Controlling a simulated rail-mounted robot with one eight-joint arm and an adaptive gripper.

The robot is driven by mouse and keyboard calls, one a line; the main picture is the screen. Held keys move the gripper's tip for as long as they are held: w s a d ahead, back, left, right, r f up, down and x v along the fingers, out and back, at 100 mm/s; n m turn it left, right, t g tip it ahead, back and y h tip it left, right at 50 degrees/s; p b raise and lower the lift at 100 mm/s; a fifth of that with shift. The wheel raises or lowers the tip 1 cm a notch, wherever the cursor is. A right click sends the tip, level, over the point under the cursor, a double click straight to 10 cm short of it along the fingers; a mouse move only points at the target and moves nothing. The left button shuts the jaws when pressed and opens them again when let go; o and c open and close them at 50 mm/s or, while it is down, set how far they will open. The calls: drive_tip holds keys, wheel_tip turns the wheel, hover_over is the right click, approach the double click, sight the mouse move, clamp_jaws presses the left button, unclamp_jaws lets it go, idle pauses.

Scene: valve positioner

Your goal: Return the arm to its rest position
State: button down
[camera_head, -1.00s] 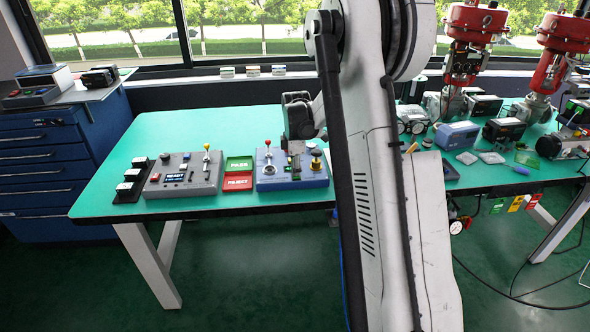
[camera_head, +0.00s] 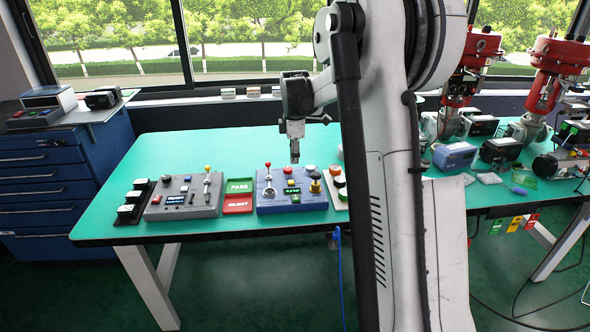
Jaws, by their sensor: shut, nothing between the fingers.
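My gripper (camera_head: 295,156) hangs pointing down above the green table (camera_head: 240,150), over the back of the blue control box (camera_head: 268,205). Its fingers are shut with nothing between them, and they look clear of the box. My white arm stands in the middle of the view and hides part of the table.
A grey control box (camera_head: 183,197), green PASS tray (camera_head: 239,187) and red REJECT tray (camera_head: 238,204) lie left of the blue box. Red-topped valves (camera_head: 549,75) and several devices crowd the right side. The back left of the table is clear.

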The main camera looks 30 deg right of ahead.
drive_tip(key=shift+r, duration=0.5)
drive_tip(key=s+a+r+m+t, duration=0.3)
drive_tip(key=s+a+r+m, duration=0.3)
drive_tip(key=s+a+r, duration=0.65)
drive_tip(key=s+a+f+m+t, duration=0.2)
drive_tip(key=s+a, duration=0.4)
drive_tip(key=s, duration=0.4)
drive_tip(key=s+a+f+m+t, duration=0.1)
drive_tip(key=s+a+f+m, duration=0.2)
drive_tip(key=s+a, duration=0.4)
drive_tip(key=s+m, duration=0.1)
drive_tip(key=s, duration=0.2)
drive_tip(key=shift+a+f+m+t, duration=0.2)
drive_tip(key=shift+f+m+t, duration=0.15)
drive_tip(key=shift+m+t, duration=0.05)
